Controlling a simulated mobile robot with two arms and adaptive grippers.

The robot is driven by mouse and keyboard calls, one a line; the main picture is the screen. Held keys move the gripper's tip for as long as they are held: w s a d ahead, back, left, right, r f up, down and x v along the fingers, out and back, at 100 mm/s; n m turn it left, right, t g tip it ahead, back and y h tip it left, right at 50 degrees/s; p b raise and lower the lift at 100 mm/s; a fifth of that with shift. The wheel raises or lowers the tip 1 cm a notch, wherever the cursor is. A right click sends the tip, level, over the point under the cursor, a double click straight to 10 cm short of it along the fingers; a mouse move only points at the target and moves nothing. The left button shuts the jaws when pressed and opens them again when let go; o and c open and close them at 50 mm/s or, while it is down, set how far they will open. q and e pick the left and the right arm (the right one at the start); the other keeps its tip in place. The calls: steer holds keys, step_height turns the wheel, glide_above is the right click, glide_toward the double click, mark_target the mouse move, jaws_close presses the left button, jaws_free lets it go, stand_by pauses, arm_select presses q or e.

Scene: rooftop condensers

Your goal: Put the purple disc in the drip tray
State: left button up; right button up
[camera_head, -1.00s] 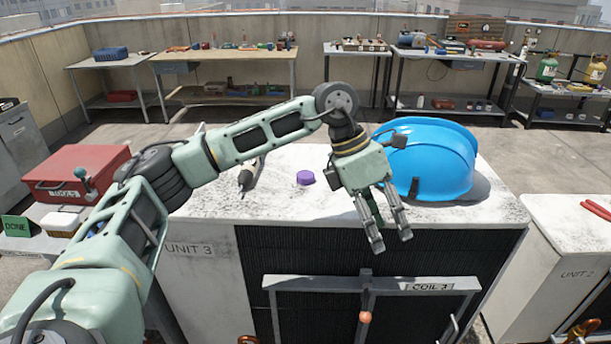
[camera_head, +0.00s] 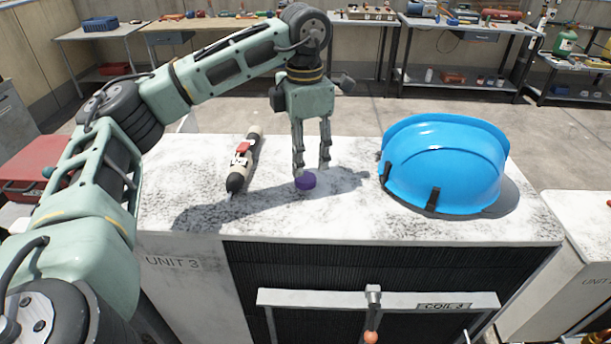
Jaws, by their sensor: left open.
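The small purple disc (camera_head: 306,182) lies on the white top of the UNIT 3 condenser (camera_head: 345,218). My left gripper (camera_head: 311,166) points down at the disc, open, with its fingertips close to the disc's far side; whether they touch it I cannot tell. I cannot make out a drip tray for certain. A grey metal frame labelled COIL 3 (camera_head: 445,306), with an orange-tipped lever, is on the unit's dark front. My right gripper is not in view.
A blue hard hat (camera_head: 445,160) sits on the unit top, right of the disc. A black-tipped tool with a red part (camera_head: 242,165) lies to the left. A red toolbox (camera_head: 30,165) is further left. The top between disc and hat is bare.

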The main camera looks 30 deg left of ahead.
mark_target(305, 180)
arm_select(q)
step_height(305, 180, down, 5)
steer(key=shift+a+f+p, duration=0.1)
steer(key=shift+f+p, duration=0.05)
steer(key=shift+p, duration=0.5)
steer(key=shift+c, duration=0.5)
steer(key=c, duration=1)
